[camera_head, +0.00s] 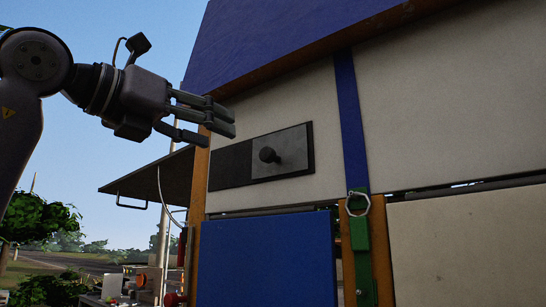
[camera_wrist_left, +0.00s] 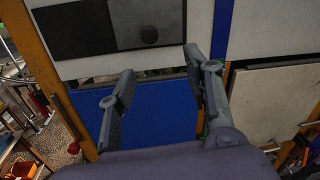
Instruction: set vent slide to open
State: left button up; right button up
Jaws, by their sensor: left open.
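The vent slide is a grey plate (camera_head: 292,143) with a dark round knob (camera_head: 268,155), set in a black frame (camera_head: 230,166) on the white truck wall. The plate covers the right part of the frame; the left part shows black. In the left wrist view the plate (camera_wrist_left: 128,20) and knob (camera_wrist_left: 148,35) are at the top. My left gripper (camera_head: 219,128) is open and empty, up and to the left of the knob in the head view and apart from it. In the wrist view its fingers (camera_wrist_left: 158,62) spread below the knob. My right gripper is not in view.
A blue panel (camera_head: 265,260) sits below the vent, between wooden posts. A dark flap (camera_head: 150,178) juts out at left. A blue awning (camera_head: 290,40) overhangs above.

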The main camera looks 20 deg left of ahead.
aim_at(264, 152)
pick_arm(q)
jog(key=shift+n+y, duration=0.3)
jog(key=shift+y, duration=0.1)
jog(key=p+x, duration=0.2)
jog(key=x, duration=0.3)
jog(key=r+p+x, duration=0.1)
jog(key=p+x, duration=0.1)
jog(key=x, duration=0.3)
jog(key=a+p+x, duration=0.1)
jog(key=p+x, duration=0.1)
jog(key=x, duration=0.2)
jog(key=shift+w+d+r, duration=0.1)
jog(key=shift+w+r, duration=0.05)
jog(key=shift+w, duration=0.5)
jog(key=shift+w+d, duration=0.25)
jog(key=shift+w, duration=0.35)
jog(key=shift+c, duration=0.3)
grip_shut()
